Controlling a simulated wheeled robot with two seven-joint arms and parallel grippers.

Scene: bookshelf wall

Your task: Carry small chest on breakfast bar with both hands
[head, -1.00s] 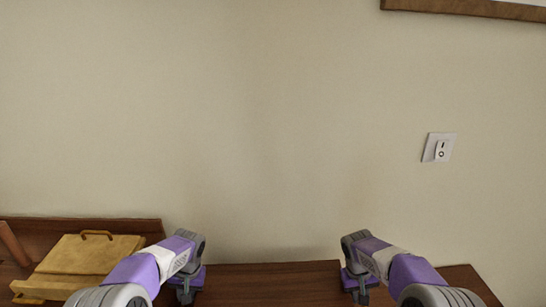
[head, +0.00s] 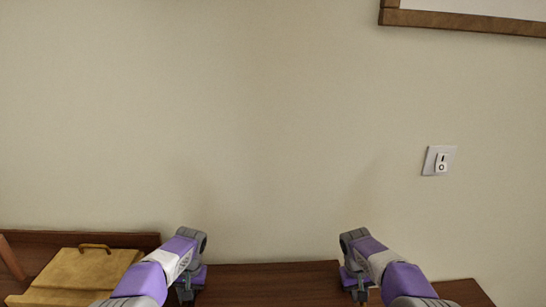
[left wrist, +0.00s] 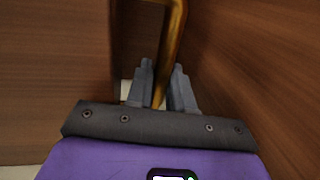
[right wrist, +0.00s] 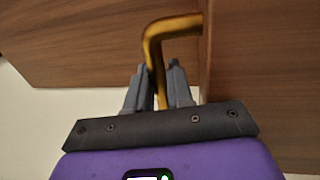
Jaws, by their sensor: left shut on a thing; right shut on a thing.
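The small chest, dark brown wood, shows its top edge (head: 268,284) at the bottom of the head view, between my two grippers. My left gripper (head: 186,296) is shut on a brass handle, seen in the left wrist view (left wrist: 172,40), with the chest's wood panel (left wrist: 215,25) around it. My right gripper (head: 361,294) is shut on the other brass handle, seen in the right wrist view (right wrist: 180,25). The chest's lower part and underside are hidden.
A yellowish wooden piece with a handle (head: 85,272) lies at the lower left against dark brown wood (head: 90,239). More brown wood (head: 465,291) shows at lower right. A pale wall with a switch (head: 439,160) and a framed picture (head: 470,22) stands ahead.

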